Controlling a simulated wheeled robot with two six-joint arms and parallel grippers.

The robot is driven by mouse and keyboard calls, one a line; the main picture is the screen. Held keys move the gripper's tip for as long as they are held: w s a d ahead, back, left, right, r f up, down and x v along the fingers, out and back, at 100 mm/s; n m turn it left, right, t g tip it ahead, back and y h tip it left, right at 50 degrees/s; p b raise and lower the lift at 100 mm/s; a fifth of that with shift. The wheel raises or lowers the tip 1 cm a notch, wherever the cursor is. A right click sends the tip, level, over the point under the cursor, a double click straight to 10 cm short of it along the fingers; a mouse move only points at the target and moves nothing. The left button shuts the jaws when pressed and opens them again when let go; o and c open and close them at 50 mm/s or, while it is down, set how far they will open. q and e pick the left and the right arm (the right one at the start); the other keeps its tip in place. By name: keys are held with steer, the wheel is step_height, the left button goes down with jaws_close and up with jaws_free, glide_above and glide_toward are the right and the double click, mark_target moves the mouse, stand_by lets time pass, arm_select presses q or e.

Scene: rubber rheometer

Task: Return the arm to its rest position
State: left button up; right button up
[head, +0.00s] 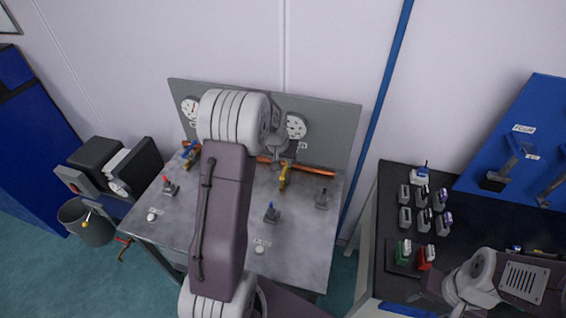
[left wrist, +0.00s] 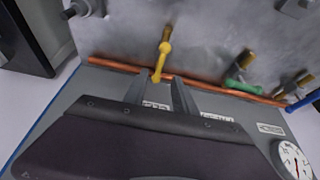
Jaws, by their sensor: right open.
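My left arm rises through the middle of the head view, with its left gripper (head: 280,150) in front of the grey gauge panel (head: 335,120). In the left wrist view the left gripper (left wrist: 158,82) has its two fingers apart, with nothing held between them. A yellow valve handle (left wrist: 162,62) on the copper pipe (left wrist: 110,65) lies just beyond the fingertips; it also shows in the head view (head: 283,178). My right arm is at the lower right, by the black bench top, with its right gripper (head: 428,292) small and partly unclear.
A green handle (left wrist: 242,88) sits along the pipe. The dark bench (head: 470,215) at right carries several small clamps. A bin (head: 85,225) stands at left.

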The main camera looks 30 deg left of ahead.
arm_select(q)
steer(key=shift+d, duration=0.2)
steer(key=s+d+r+m+h, duration=0.1)
steer(key=s+d+r, duration=0.1)
steer(key=d, duration=0.3)
steer(key=s+d+r+m, duration=0.1)
steer(key=s+d+r, duration=0.15)
steer(key=d, duration=0.25)
steer(key=s+d+f+g, duration=0.1)
steer(key=s+d+f, duration=0.1)
steer(key=s, duration=0.7)
steer(key=s+d+f+g, duration=0.2)
steer(key=s, duration=0.7)
steer(key=shift+f+m, duration=0.3)
steer(key=shift+f, duration=0.05)
steer(key=shift+s, duration=0.1)
